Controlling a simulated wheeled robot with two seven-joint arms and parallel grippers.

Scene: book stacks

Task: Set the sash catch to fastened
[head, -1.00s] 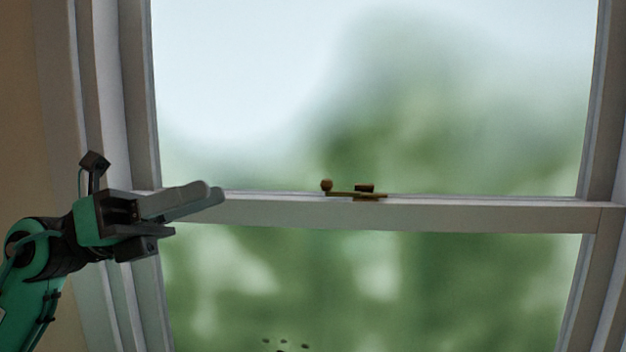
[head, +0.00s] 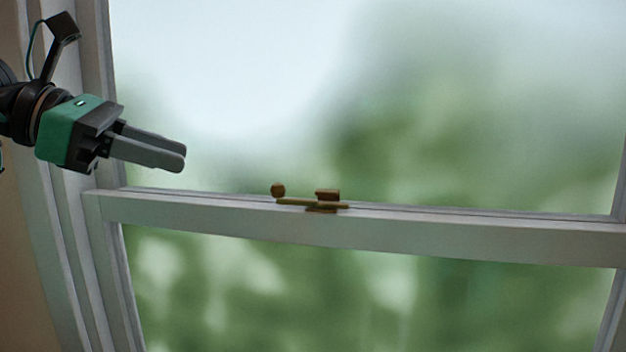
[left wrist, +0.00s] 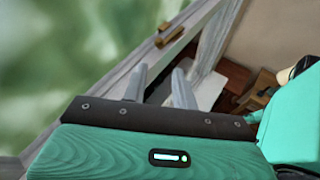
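The sash catch (head: 318,203) is a small brass-coloured piece on the window's horizontal meeting rail (head: 400,230). Its lever lies along the rail, with a round knob (head: 278,190) at the left end and a block at the right. My left gripper (head: 184,158) is up and to the left of the catch, in front of the upper glass, apart from it and empty. In the left wrist view its two fingers (left wrist: 158,85) stand with a gap between them, and the catch (left wrist: 170,37) shows beyond their tips. My right gripper is not in view.
The white window frame (head: 100,100) runs up the left side close to my left arm. The rail is clear on both sides of the catch.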

